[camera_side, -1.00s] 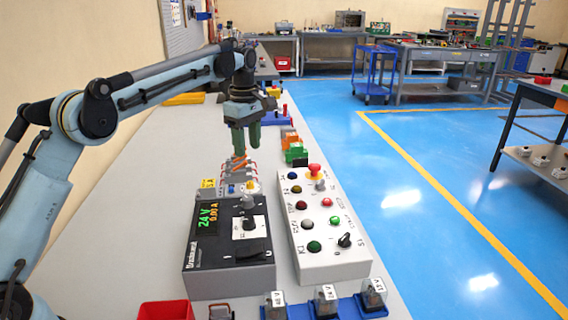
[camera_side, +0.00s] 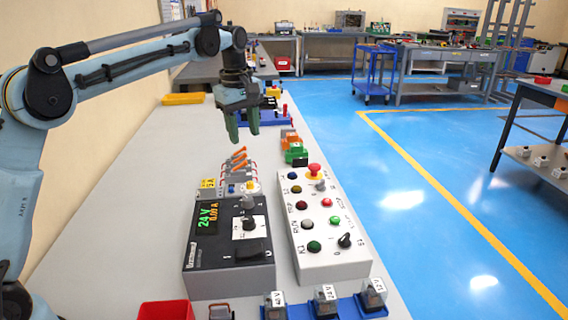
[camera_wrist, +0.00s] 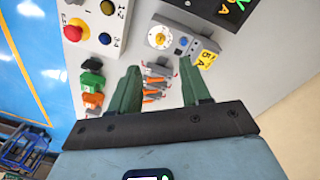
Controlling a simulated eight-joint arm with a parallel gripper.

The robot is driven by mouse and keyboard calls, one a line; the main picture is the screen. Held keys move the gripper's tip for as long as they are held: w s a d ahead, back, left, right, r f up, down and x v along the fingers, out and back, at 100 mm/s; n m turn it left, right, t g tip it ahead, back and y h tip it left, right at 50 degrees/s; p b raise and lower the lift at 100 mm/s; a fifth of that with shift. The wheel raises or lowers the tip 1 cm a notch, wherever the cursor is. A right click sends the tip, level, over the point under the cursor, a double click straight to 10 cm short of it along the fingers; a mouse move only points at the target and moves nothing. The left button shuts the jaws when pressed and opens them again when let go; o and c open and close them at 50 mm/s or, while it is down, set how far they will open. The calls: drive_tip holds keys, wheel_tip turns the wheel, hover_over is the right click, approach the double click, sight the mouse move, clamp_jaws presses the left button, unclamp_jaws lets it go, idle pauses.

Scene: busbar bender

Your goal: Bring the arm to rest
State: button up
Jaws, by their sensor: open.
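My gripper (camera_side: 241,132) hangs above the bench with its two green fingers pointing down, apart and empty. In the side view it is in the air above and behind a row of terminal blocks with orange levers (camera_side: 238,160). In the wrist view the gripper (camera_wrist: 160,85) shows its fingers spread, with the orange-lever blocks (camera_wrist: 155,82) visible between them on the bench below. The fingers appear to touch nothing.
A black power supply (camera_side: 230,240) reading 24 V and a grey button box (camera_side: 328,232) with a red mushroom button stand on the bench (camera_side: 130,215). Labelled relays in blue sockets (camera_side: 325,302) and a red bin (camera_side: 166,310) are at the front. Orange and green blocks (camera_side: 294,148) stand right.

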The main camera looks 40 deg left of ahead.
drive_tip(key=s+d+m+t, duration=0.35)
drive_tip(key=s+m, duration=0.35)
drive_tip(key=s, duration=0.3)
drive_tip(key=s+f+m, duration=0.2)
drive_tip(key=s, duration=0.1)
drive_tip(key=s+d+f+m+t, duration=0.1)
drive_tip(key=s+f+m, duration=0.1)
drive_tip(key=s+m, duration=0.1)
drive_tip(key=s+d+f+m+t, duration=0.1)
drive_tip(key=s+f+m, duration=0.1)
drive_tip(key=s, duration=0.3)
drive_tip(key=shift+d+f, duration=0.2)
drive_tip(key=shift+f, duration=0.25)
drive_tip(key=shift+s+f+m+t, duration=0.25)
drive_tip(key=shift+s+f+m, duration=0.15)
drive_tip(key=shift+m, duration=0.1)
